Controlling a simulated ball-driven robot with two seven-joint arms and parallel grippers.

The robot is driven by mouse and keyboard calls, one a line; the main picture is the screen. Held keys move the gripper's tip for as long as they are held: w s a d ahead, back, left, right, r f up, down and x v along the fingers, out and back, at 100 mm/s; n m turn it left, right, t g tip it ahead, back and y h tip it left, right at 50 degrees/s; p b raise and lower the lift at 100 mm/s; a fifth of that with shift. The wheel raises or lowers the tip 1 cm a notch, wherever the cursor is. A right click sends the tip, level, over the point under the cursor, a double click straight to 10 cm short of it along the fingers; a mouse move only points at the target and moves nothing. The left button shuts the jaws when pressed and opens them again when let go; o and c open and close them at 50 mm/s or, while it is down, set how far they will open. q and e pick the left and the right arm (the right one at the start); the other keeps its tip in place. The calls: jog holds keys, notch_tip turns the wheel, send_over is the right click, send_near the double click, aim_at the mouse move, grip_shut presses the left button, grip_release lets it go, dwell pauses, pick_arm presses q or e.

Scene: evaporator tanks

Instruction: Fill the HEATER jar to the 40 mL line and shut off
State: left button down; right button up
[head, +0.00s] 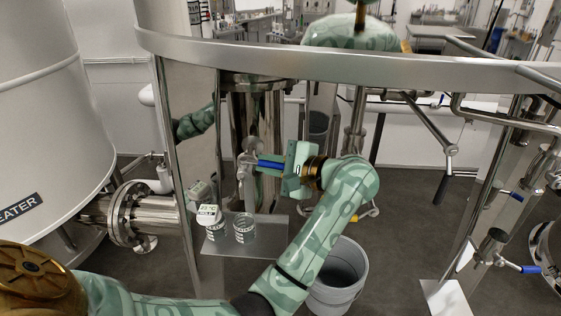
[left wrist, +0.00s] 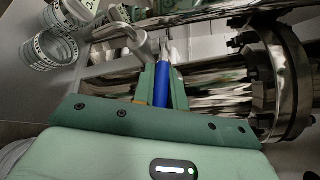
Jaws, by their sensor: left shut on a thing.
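My left gripper (head: 277,166) is shut on a blue valve handle (head: 268,165). The handle also shows between the fingers in the left wrist view (left wrist: 160,92). It belongs to a metal sampling valve (head: 246,170), whose spout points down above a clear jar (head: 244,229). The jar stands on a metal shelf (head: 262,240). A second clear jar (head: 216,230) stands left of it, partly behind a small white tag or device. The wrist view shows graduated jars (left wrist: 52,50). The liquid level and any stream are too small to tell. My right gripper is not in view.
A large white tank (head: 45,110) with a partly cut-off label reading "EATER" stands at the left. A metal rail (head: 330,65) crosses above my arm. A grey bucket (head: 338,275) is on the floor. Another blue-handled valve (head: 520,268) is at the right.

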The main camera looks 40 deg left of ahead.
pick_arm(q)
jog(key=shift+s+d+f+m+t, duration=0.1)
jog(key=shift+s+m+t, duration=0.1)
jog(key=shift+m+t, duration=0.25)
jog(key=shift+s+d+m+t, duration=0.15)
jog(key=shift+m+t, duration=0.1)
jog(key=shift+t, duration=0.4)
jog(key=shift+s+d+m+t+b, duration=0.1)
jog(key=shift+s+m+t+b, duration=0.2)
jog(key=shift+m+t, duration=0.45)
jog(key=shift+s+m+t+b, duration=0.25)
jog(key=shift+m+t, duration=0.3)
jog(key=shift+t, duration=0.3)
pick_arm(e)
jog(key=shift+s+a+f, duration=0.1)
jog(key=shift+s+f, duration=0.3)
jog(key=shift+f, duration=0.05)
pick_arm(q)
jog(key=shift+h, duration=0.3)
jog(key=c, duration=1.4)
grip_release()
jog(key=shift+c, duration=0.2)
